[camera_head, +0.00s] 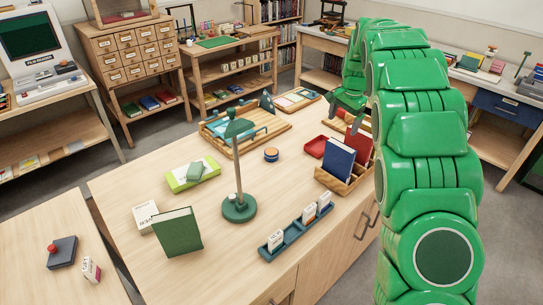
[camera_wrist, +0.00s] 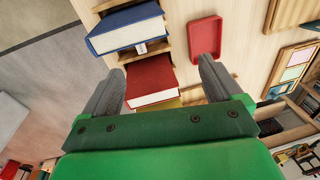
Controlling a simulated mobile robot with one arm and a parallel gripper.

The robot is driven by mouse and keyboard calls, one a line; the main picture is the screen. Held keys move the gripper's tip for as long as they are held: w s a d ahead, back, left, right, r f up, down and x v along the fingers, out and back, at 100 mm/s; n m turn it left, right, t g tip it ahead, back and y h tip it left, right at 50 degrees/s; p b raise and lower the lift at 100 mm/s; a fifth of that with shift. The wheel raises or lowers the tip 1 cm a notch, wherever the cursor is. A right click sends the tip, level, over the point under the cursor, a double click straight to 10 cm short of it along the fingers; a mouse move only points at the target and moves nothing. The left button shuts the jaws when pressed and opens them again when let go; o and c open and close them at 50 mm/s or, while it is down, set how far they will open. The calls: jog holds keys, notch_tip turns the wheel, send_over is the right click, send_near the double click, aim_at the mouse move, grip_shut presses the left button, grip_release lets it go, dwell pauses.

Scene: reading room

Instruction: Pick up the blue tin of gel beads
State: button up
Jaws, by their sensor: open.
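A small round tin (camera_head: 271,154), blue with an orange-brown band or top, stands on the wooden table to the right of the green lamp in the head view. I cannot read its label. It does not show clearly in the wrist view. My gripper (camera_head: 350,112) is above the table's right side, over the book rack area, up and to the right of the tin and apart from it. In the wrist view my gripper (camera_wrist: 160,80) has its two grey fingers spread with nothing held between them.
A wooden rack (camera_head: 329,182) holds a blue book (camera_head: 338,159) and a red book (camera_wrist: 150,80). A red tray (camera_head: 316,147) lies between the tin and the rack. The green lamp (camera_head: 239,206) stands left of the tin. Bare tabletop surrounds the tin.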

jog(key=w+a+r+m+t+y, duration=0.1)
jog(key=w+a+m+y, duration=0.15)
jog(key=a, duration=0.35)
jog(key=w+a+m+t+y, duration=0.1)
jog(key=a+m+y, duration=0.15)
jog(key=a, duration=0.35)
jog(key=m+t+y, duration=0.4)
jog(key=m+t, duration=0.2)
jog(key=m, duration=0.6)
send_over(272, 152)
jog(key=s+d, duration=0.3)
jog(key=f, duration=2.1)
jog(key=shift+s+d, duration=0.15)
jog(key=shift+d, duration=0.05)
jog(key=shift+f+x, duration=0.2)
jog(key=shift+x, duration=3.25)
jog(key=shift+w+a, duration=0.25)
jog(key=shift+a, duration=0.05)
jog(key=shift+c, duration=0.2)
jog(key=c, duration=1)
